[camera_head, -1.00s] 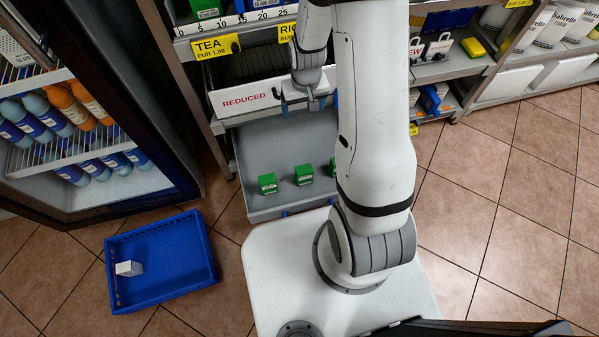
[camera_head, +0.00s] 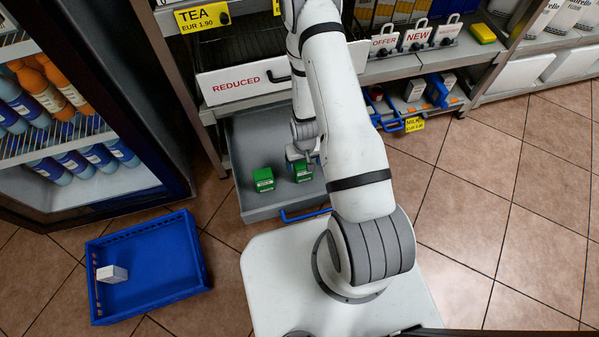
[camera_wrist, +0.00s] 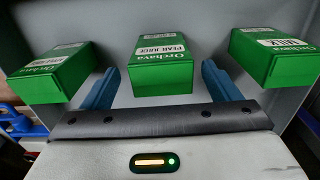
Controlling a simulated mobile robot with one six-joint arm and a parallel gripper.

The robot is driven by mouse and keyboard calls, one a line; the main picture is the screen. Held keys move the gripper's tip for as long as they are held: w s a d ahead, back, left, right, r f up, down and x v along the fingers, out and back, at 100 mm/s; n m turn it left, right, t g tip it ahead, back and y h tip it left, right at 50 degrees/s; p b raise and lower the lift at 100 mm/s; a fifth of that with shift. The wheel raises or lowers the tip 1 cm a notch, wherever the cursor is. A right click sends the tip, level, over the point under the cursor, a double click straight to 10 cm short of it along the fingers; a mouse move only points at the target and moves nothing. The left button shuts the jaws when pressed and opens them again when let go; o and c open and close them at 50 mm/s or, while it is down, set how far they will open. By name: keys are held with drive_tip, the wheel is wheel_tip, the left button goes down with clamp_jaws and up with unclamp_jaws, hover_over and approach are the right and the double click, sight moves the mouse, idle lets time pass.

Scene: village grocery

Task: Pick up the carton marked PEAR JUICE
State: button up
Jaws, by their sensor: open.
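The carton marked PEAR JUICE (camera_wrist: 161,65) is a green box with a white label, the middle one of three in the wrist view. In the head view it appears as the green carton (camera_head: 303,172) in the grey drawer (camera_head: 240,135), partly covered by my gripper (camera_head: 301,152). In the wrist view my gripper (camera_wrist: 160,75) is open, its blue fingers apart on either side of the carton's near end. No contact is visible. A left green carton (camera_wrist: 55,72) and a right one marked MILK (camera_wrist: 275,57) flank it.
A blue crate (camera_head: 205,245) with a small white box (camera_head: 112,274) stands on the floor at left. The shelf front marked REDUCED (camera_head: 243,84) is above the drawer. An open bottle fridge (camera_head: 165,190) stands at left. Tiled floor at right is clear.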

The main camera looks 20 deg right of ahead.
wheel_tip(320, 180, down, 5)
drive_tip(key=shift+a+r+b, duration=0.1)
drive_tip(key=shift+b, duration=1)
drive_tip(key=c, duration=1.2)
